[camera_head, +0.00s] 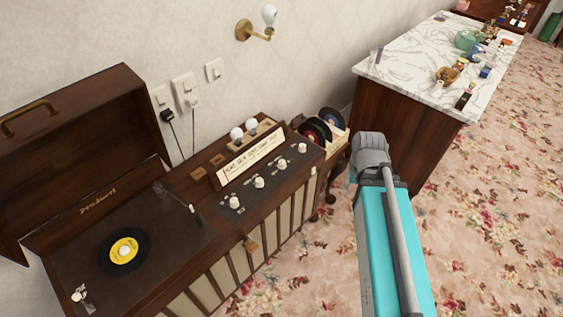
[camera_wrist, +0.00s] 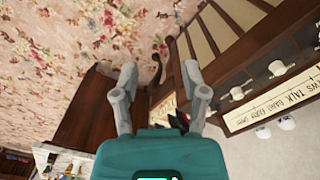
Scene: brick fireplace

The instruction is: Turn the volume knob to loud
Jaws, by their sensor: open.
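A brown wooden record-player console (camera_head: 200,170) stands against the wall, with its lid raised at the left. A row of several white knobs (camera_head: 258,182) runs along its dark front panel; their labels are too small to read, so I cannot tell which is volume. Two of the knobs (camera_wrist: 237,93) also show at the right of the wrist view, near the tuning dial (camera_wrist: 265,108). My gripper (camera_wrist: 160,76) is open and empty, with the knobs off to its right, apart from them. In the head view my arm is right of the console and the fingers are hidden.
A yellow-labelled record (camera_head: 124,250) lies on the turntable. A small stand with records (camera_head: 315,131) is beside the console's right end. A marble-topped counter (camera_head: 420,60) with small items stands at the back right. Flowered carpet (camera_head: 490,230) is clear in front.

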